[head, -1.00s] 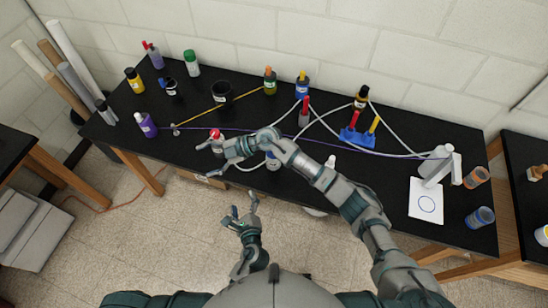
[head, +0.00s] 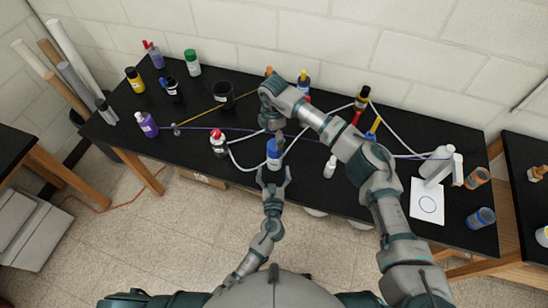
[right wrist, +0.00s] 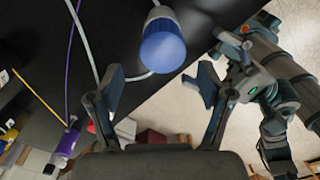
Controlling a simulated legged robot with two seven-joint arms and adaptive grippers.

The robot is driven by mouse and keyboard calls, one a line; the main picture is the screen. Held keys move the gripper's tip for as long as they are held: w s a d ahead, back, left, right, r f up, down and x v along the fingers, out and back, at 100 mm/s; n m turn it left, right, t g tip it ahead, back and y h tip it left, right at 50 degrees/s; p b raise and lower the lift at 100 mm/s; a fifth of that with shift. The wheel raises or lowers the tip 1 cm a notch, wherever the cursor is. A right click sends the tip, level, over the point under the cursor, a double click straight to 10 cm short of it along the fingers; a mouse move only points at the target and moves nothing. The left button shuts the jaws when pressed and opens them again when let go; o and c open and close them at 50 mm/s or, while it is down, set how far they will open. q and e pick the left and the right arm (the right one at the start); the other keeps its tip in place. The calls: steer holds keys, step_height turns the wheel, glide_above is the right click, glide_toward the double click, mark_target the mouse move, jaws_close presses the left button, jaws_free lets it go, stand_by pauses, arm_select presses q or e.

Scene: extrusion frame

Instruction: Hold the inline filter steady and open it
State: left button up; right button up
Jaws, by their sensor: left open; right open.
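The inline filter, a blue-capped upright body (head: 273,152), stands near the front edge of the black table. Its blue cap (right wrist: 162,46) fills the top middle of the right wrist view, with a pale tube beside it. My right gripper (head: 276,128) is open and points down just above the filter. In the right wrist view its fingers (right wrist: 157,82) are spread, with the cap ahead between them and clear of both. My left gripper (head: 273,172) is open at the table's front edge, just in front of the filter. Whether it touches the filter cannot be told.
A red-capped bottle (head: 219,143) stands left of the filter, and a small white bottle (head: 330,166) to its right. Pale tubes (head: 240,162) and a purple cord (head: 205,129) cross the table. A black cup (head: 223,97) and other bottles stand farther back.

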mark_target(275, 158)
arm_select(q)
steer(key=w, duration=0.7)
steer(key=shift+w+d, duration=0.15)
steer(key=shift+d, duration=0.15)
arm_select(e)
steer(key=shift+d, duration=0.3)
arm_select(q)
steer(key=shift+w+d, duration=0.15)
steer(key=shift+w, duration=0.25)
arm_select(e)
steer(key=shift+d, duration=0.15)
arm_select(q)
steer(key=shift+a, duration=0.25)
steer(key=shift+c, duration=0.2)
arm_select(e)
steer(key=shift+s+a, duration=0.1)
steer(key=shift+a, duration=0.15)
arm_select(q)
steer(key=shift+a, duration=0.1)
steer(key=c, duration=0.4)
arm_select(e)
steer(key=shift+a, duration=0.1)
arm_select(q)
steer(key=c, duration=1.2)
jaws_close()
arm_select(e)
steer(key=shift+c, duration=1.1)
arm_select(q)
steer(key=shift+d, duration=0.2)
